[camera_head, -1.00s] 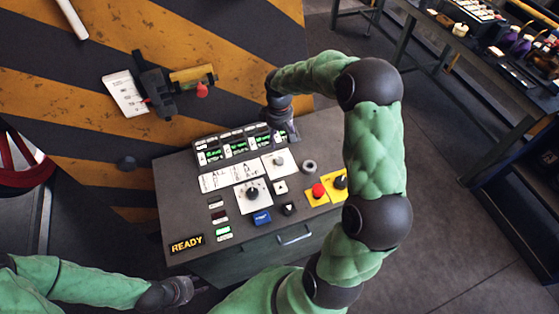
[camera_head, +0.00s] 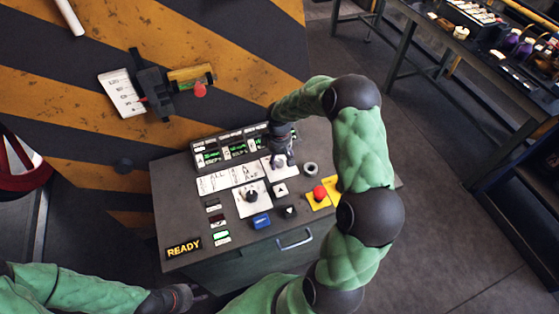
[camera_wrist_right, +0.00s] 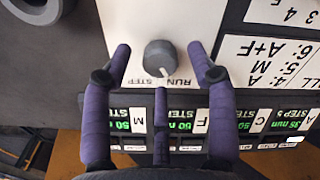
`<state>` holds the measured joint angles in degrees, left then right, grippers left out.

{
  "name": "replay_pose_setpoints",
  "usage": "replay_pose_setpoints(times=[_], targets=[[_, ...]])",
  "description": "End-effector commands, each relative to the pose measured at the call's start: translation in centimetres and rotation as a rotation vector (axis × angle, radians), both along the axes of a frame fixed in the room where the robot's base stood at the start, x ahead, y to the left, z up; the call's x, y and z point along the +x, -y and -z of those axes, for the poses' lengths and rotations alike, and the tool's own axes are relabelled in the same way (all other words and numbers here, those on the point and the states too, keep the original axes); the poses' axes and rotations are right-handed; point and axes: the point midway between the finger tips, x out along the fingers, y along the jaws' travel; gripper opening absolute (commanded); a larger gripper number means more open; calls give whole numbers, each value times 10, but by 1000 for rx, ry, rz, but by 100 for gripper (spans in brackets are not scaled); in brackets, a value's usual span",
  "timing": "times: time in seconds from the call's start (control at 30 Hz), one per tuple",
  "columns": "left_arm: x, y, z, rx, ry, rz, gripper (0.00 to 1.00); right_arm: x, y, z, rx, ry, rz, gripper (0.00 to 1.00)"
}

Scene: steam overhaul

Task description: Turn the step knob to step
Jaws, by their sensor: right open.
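The step knob (camera_wrist_right: 160,58) is a round grey knob on a white plate marked RUN and STEP in the right wrist view. Its white pointer line points down and slightly right in that picture, toward the RUN label. My right gripper (camera_wrist_right: 160,48) is open, with its purple fingers on either side of the knob and gaps between. In the head view my right gripper (camera_head: 282,158) is over the knob's white plate (camera_head: 270,171) and partly covers it. My left gripper (camera_head: 190,292) is low at the left, off the console's front edge; its opening is unclear.
The console (camera_head: 180,200) also carries a larger black knob (camera_head: 251,194), a blue button (camera_head: 261,221), a red button (camera_head: 319,192), a grey ring (camera_head: 311,169) and a READY sign (camera_head: 184,247). Green-lit displays (camera_head: 235,150) stand along its back. A workbench (camera_head: 480,60) stands at the right.

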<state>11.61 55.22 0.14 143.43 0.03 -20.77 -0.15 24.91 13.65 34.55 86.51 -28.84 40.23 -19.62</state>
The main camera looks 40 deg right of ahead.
Motion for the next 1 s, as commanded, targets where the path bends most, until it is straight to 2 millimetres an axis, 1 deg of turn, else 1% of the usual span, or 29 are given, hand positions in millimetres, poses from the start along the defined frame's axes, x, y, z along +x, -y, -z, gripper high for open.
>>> replay_pose_setpoints(times=[0.03, 0.13, 0.43, 0.47, 0.5, 0.57, 0.6, 0.63, 1.0], targets=[[0, 0, 1, 0, 0, 0, 40, 0, 0, 5, 1, -1, 0, 58], [0, 0, 1, 0, 0, 0, 40, 0, 0, 9, 1, 0, 1, 58], [0, 0, 1, 0, 0, 0, 40, 0, 0, 11, 1, 0, 0, 58], [0, 0, 1, 0, 0, 0, 40, 0, 0, 11, 1, 0, 0, 50], [0, 0, 1, 0, 0, 0, 40, 0, 0, 10, 1, 0, 0, 38], [0, 0, 1, 0, 0, 0, 40, 0, 0, 10, 1, 0, 0, 22], [0, 0, 1, 0, 0, 0, 40, 0, 0, 10, 1, 0, 0, 10], [0, 0, 1, 0, 0, 0, 40, 0, 0, 10, 1, 0, 0, 2], [0, 0, 4, 0, 0, 0, 40, 0, 0, 11, 0, 1, 35, 2]])
